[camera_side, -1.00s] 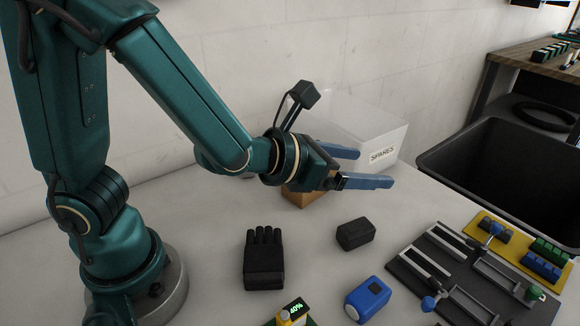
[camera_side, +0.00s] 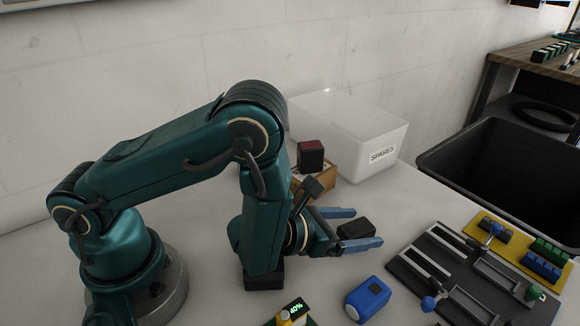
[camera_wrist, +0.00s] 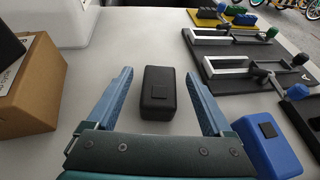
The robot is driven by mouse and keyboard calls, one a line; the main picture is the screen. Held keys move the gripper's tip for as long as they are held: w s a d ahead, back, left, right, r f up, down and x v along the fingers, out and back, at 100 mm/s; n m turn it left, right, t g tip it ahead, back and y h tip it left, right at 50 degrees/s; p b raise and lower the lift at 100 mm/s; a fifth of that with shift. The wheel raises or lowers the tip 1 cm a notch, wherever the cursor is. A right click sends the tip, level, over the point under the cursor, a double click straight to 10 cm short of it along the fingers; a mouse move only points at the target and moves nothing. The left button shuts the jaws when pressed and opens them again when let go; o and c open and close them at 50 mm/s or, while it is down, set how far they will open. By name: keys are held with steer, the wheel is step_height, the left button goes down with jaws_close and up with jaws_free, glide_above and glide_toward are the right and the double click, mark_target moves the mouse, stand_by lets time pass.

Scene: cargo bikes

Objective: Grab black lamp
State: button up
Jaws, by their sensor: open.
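The black lamp (camera_side: 355,229) is a small box-shaped block with a square button on top, lying on the light table. In the wrist view the black lamp (camera_wrist: 158,97) sits between my two blue fingers, with a gap on each side. My gripper (camera_side: 362,226) is open and low over the table, its fingertips on either side of the lamp. In the wrist view my gripper (camera_wrist: 164,90) holds nothing. I cannot tell exactly how high the fingers are.
A blue lamp (camera_side: 368,300) lies nearby. A cardboard box (camera_side: 322,183) bears a black block with a dark red face (camera_side: 311,155). The white SPARES bin (camera_side: 345,138) stands behind. A dark rack (camera_side: 450,284) and black bin (camera_side: 470,165) are right.

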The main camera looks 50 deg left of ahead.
mark_target(360, 226)
steer(key=shift+x, duration=1.7)
steer(key=shift+c, duration=0.3)
jaws_close()
steer(key=shift+r, duration=0.2)
